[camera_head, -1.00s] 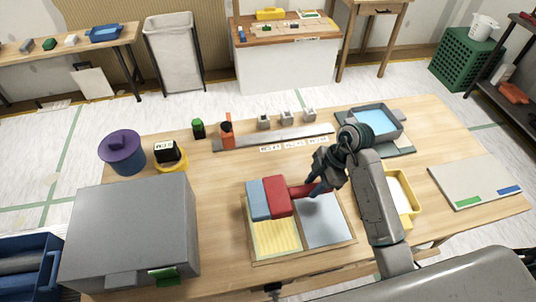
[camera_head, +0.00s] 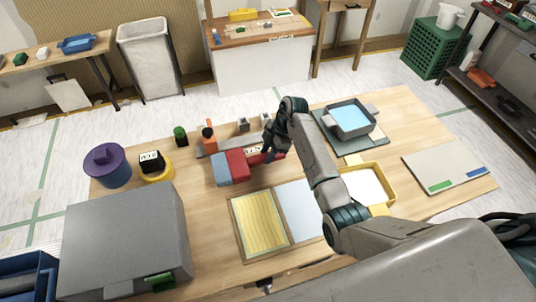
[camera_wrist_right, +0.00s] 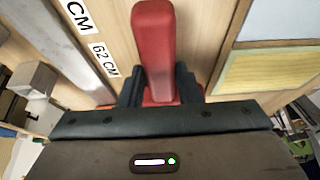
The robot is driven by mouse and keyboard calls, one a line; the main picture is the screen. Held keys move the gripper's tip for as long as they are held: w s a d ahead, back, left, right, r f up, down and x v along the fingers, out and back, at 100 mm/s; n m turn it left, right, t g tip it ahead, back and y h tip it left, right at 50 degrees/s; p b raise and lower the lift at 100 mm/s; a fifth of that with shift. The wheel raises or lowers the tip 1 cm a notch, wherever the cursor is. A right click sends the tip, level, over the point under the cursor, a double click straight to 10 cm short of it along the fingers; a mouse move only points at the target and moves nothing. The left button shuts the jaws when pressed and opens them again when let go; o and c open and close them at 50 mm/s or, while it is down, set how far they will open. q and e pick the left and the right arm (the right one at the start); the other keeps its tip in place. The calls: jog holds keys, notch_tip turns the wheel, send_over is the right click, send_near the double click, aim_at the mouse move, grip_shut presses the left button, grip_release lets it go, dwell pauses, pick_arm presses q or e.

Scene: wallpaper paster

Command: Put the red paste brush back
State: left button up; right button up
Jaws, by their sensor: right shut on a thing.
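The red paste brush (camera_head: 237,165) has a red block, a light blue pad at its left end and a red handle. My right gripper (camera_head: 268,155) is shut on the handle, and the brush hangs over the table close in front of the grey rack strip (camera_head: 207,149). In the right wrist view the red handle (camera_wrist_right: 154,45) shows between the dark fingers of the right gripper (camera_wrist_right: 160,88). Grey holders stand on the strip, with an orange-red item (camera_head: 209,137) at its left end. White size labels lie by it, partly hidden by my arm. My left gripper is not in view.
The wooden frame with yellow and pale sheets (camera_head: 262,222) lies in front. A yellow tray (camera_head: 385,175), a blue-filled pan (camera_head: 352,120) and a grey board (camera_head: 445,165) are to the right.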

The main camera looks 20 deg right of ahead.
jog(key=shift+f, duration=1.1)
jog(key=o, duration=1.1)
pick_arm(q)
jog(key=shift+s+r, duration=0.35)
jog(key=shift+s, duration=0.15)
pick_arm(e)
jog(key=b+v, duration=0.2)
jog(key=v, duration=0.9)
jog(key=shift+b, duration=0.4)
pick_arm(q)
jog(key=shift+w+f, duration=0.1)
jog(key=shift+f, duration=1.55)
pick_arm(e)
jog(key=shift+d+r, duration=0.25)
jog(key=shift+r, duration=0.35)
jog(key=shift+s+f, duration=0.1)
